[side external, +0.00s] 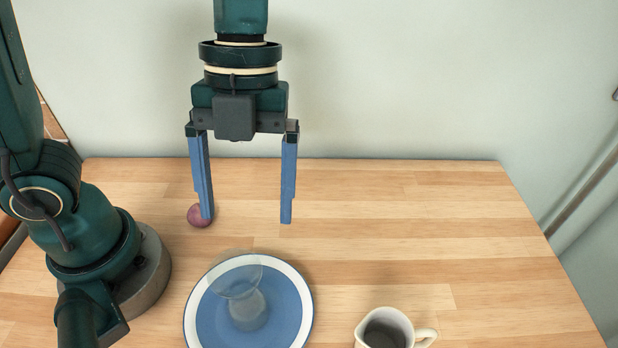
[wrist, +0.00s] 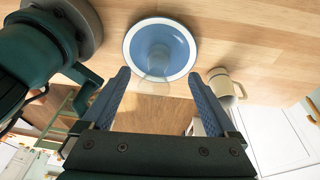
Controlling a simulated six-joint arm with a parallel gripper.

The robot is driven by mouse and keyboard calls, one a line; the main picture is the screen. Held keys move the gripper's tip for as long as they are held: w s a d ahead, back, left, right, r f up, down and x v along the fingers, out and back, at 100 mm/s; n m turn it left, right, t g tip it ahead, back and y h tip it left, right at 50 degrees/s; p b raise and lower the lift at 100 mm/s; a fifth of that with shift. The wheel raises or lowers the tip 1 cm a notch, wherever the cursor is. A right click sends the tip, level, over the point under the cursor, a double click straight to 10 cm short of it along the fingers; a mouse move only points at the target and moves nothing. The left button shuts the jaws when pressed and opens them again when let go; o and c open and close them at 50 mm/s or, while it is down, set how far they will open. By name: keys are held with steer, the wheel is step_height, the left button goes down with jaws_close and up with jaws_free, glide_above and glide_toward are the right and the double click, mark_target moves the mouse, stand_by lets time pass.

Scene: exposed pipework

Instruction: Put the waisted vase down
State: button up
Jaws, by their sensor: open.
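The waisted vase (side external: 247,306) is clear glass and stands on a blue plate with a white rim (side external: 302,316). It looks upright, with its narrow waist between a wide mouth and a rounded base. In the wrist view the faint vase (wrist: 157,62) shows against the plate (wrist: 188,37), between and beyond the fingers. My gripper (side external: 247,220) is open and empty, with its blue fingers pointing down. It is raised above the table and apart from the vase. The fingers also show wide apart in the wrist view (wrist: 157,76).
A cream mug (side external: 398,318) stands at the front, right of the plate; it also shows in the wrist view (wrist: 218,82). A round purple-red object (side external: 194,215) lies on the wooden table (side external: 430,220), partly hidden by the left finger. The table's right side is clear.

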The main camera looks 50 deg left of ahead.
steer(key=a+n+t, duration=0.4)
steer(key=a+n, duration=0.1)
steer(key=n, duration=0.8)
steer(key=a+r+n+t+y, duration=0.1)
steer(key=a+n+t, duration=0.3)
steer(key=n, duration=1)
steer(key=shift+a+r+y, duration=0.3)
steer(key=shift+a, duration=0.2)
